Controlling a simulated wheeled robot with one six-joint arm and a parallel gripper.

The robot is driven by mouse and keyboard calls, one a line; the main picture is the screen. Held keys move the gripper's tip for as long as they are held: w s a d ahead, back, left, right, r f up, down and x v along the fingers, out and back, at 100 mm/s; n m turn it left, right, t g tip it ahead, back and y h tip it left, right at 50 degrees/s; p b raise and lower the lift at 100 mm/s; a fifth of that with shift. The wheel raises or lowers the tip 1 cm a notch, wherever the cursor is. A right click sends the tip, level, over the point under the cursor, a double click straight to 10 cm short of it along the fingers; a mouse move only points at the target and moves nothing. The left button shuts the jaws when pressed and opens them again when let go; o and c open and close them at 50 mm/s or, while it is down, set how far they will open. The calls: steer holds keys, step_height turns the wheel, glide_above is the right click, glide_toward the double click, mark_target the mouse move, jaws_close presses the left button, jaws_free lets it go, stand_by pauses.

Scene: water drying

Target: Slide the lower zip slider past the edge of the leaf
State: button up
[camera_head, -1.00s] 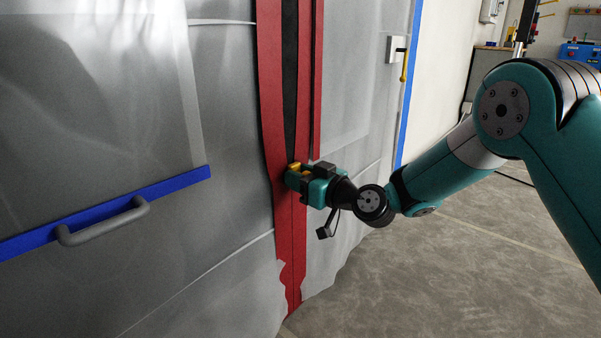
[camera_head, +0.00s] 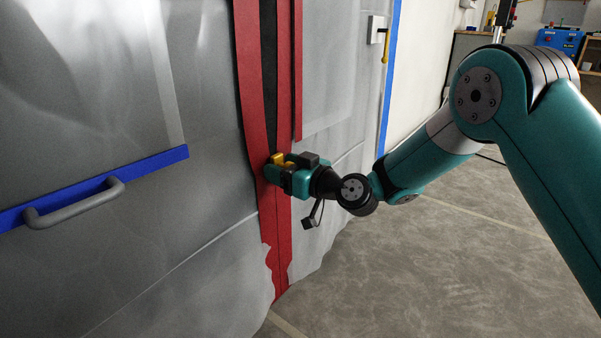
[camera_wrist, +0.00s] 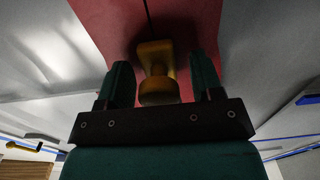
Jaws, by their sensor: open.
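The yellow zip slider (camera_wrist: 157,72) sits on the red zip band (camera_wrist: 105,28) in the wrist view, its knob toward my gripper. My gripper (camera_wrist: 160,80) is open, one teal finger on each side of the slider, with a visible gap on both sides. In the head view my gripper (camera_head: 272,168) is at the red band (camera_head: 276,215), and some yellow of the slider (camera_head: 279,159) shows there. Above it the zip gapes as a dark slit (camera_head: 269,80). Below it a thin closed seam runs down to the ragged lower edge of the leaf.
A grey sheet wall (camera_head: 160,240) carries a blue strip (camera_head: 165,160) with a grey handle (camera_head: 75,203) on the left. The floor (camera_head: 440,270) at right is clear. A bench with a blue box (camera_head: 560,40) stands far back right.

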steer(key=b+v, duration=0.4)
steer(key=v, duration=1.3)
steer(key=shift+s+d, duration=0.1)
